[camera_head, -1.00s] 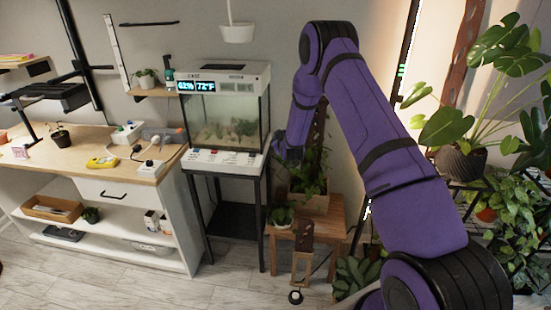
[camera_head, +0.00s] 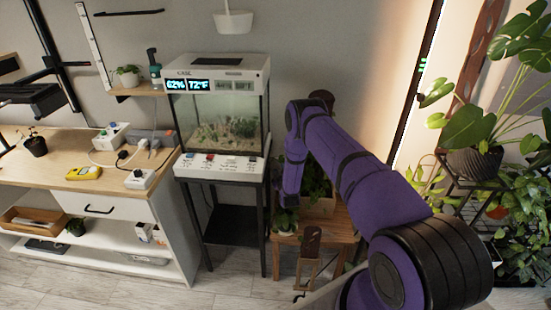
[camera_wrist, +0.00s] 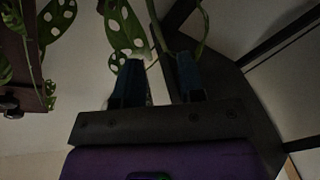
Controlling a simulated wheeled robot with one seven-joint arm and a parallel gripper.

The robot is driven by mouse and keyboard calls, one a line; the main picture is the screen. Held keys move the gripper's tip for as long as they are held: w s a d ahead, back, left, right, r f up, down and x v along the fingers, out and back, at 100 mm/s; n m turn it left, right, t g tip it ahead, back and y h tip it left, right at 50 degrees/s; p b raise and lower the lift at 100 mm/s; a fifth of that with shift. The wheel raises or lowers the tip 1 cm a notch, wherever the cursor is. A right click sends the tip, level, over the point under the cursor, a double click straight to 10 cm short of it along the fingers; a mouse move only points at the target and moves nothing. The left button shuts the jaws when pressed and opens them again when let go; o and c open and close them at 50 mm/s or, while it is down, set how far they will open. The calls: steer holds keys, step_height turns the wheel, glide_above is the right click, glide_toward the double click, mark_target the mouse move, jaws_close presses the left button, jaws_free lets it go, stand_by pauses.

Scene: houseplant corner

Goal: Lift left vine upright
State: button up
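In the wrist view my gripper (camera_wrist: 158,76) shows two dark blue fingers standing apart. A green vine (camera_wrist: 125,28) with holed leaves hangs just beyond the fingertips; one stem runs down toward the gap between them, and another curves past the right finger. I cannot tell whether either finger touches it. In the head view the leafy plant (camera_head: 315,183) stands in a wooden planter box (camera_head: 322,208), largely behind my purple arm. My gripper's fingers cannot be made out there. More holed leaves hang along a brown upright (camera_wrist: 32,60) at the left of the wrist view.
The planter stands on a wooden stool (camera_head: 340,226) with a small potted plant (camera_head: 285,217). A glass terrarium (camera_head: 222,120) on a black stand is close on the left. A workbench (camera_head: 60,185) is farther left. Large leafy plants (camera_head: 480,125) crowd the right.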

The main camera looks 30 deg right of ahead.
mark_target(278, 161)
steer(key=x, duration=0.9)
jaws_close()
